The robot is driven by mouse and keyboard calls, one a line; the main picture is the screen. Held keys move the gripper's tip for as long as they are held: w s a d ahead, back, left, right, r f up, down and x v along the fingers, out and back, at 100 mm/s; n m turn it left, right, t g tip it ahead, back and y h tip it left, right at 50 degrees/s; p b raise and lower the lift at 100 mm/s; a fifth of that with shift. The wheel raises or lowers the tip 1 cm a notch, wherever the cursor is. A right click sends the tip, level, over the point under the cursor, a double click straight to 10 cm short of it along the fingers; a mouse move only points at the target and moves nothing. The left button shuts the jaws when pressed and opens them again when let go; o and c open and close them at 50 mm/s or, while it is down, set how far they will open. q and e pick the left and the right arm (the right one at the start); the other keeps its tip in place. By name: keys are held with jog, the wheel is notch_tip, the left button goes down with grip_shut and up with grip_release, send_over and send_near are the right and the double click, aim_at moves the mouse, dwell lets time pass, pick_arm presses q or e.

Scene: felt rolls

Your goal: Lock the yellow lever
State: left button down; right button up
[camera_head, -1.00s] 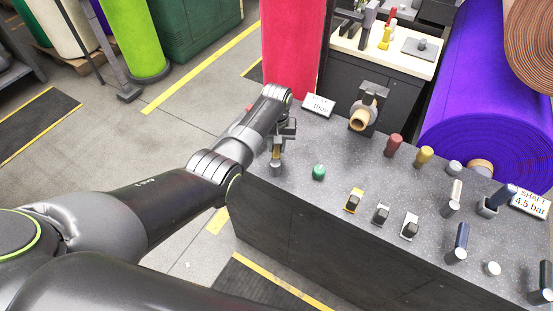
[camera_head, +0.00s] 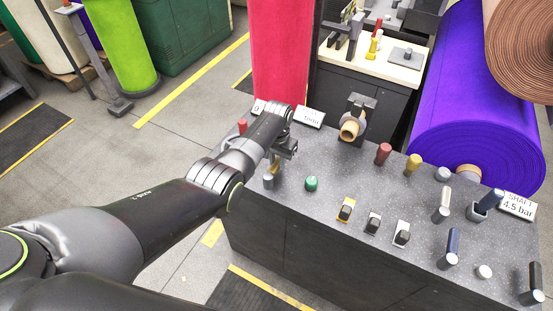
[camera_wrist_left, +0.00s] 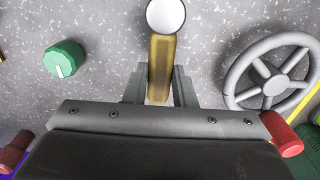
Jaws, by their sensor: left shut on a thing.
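The yellow lever (camera_wrist_left: 161,62) stands between the fingers of my left gripper (camera_wrist_left: 158,88) in the left wrist view. The gripper is shut on it. A round pale grey cap (camera_wrist_left: 165,16) sits at the lever's far end there. In the head view, my left gripper (camera_head: 284,152) is at the left end of the grey console, and only a bit of the yellow lever (camera_head: 275,167) shows below it, beside a short grey cylinder (camera_head: 268,182). The gripper hides the rest of the lever. My right gripper is not in view.
A green knob (camera_head: 311,184) is just right of the lever. The wrist view shows a grey handwheel (camera_wrist_left: 275,86) and a red handle (camera_wrist_left: 283,135) close to the gripper. Several switches and levers fill the console's right side. A red roll (camera_head: 283,55) stands behind.

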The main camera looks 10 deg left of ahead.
aim_at(278, 162)
pick_arm(q)
jog(key=shift+d, duration=0.1)
jog(key=c, duration=1.2)
grip_release()
jog(key=shift+r, duration=0.55)
notch_tip(278, 162, up, 16)
jog(key=shift+r, duration=0.1)
